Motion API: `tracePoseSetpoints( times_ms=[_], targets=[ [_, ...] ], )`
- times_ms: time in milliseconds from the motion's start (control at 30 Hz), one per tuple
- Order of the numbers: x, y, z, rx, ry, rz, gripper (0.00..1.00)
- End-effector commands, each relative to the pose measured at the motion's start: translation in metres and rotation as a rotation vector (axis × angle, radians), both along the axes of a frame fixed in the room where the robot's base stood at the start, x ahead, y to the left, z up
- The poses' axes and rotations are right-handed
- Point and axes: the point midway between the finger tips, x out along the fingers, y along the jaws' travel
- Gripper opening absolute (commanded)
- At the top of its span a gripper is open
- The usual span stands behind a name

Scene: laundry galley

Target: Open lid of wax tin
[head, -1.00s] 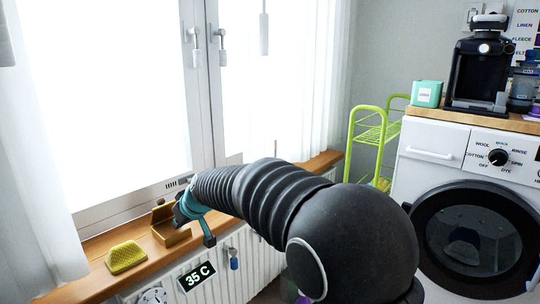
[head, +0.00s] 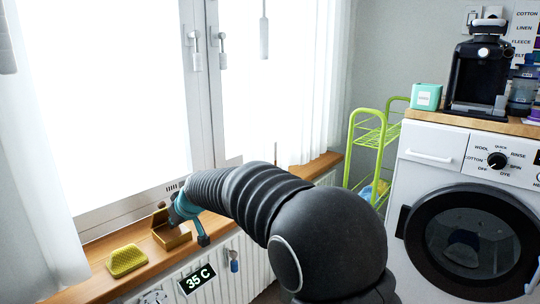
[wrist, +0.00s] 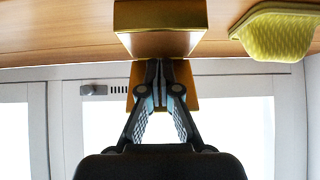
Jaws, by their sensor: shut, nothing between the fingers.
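The wax tin (head: 176,240) is a gold-brown box on the wooden window sill. Its lid (head: 160,219) stands raised at the back, towards the window. In the wrist view the tin's body (wrist: 158,18) is at the top centre, and part of the lid (wrist: 191,86) shows behind my fingers. My gripper (wrist: 161,66) is shut and empty, with its fingertips over the tin in front of the lid. In the head view my gripper (head: 179,213) partly covers the tin. I cannot tell whether the fingertips touch the lid.
A yellow textured block (head: 127,260) lies on the sill (head: 98,279) left of the tin. The window frame (head: 130,212) is close behind. A radiator with a temperature display (head: 197,277) is below. A green rack (head: 372,137) and a washing machine (head: 470,190) stand to the right.

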Motion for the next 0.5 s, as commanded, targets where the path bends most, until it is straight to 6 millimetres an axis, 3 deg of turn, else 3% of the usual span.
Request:
tracePoseSetpoints(
  times_ms=[500],
  targets=[
    [0.0085, 0.0105, 0.0002, -0.001, 0.001, 0.0, 0.0]
  ],
)
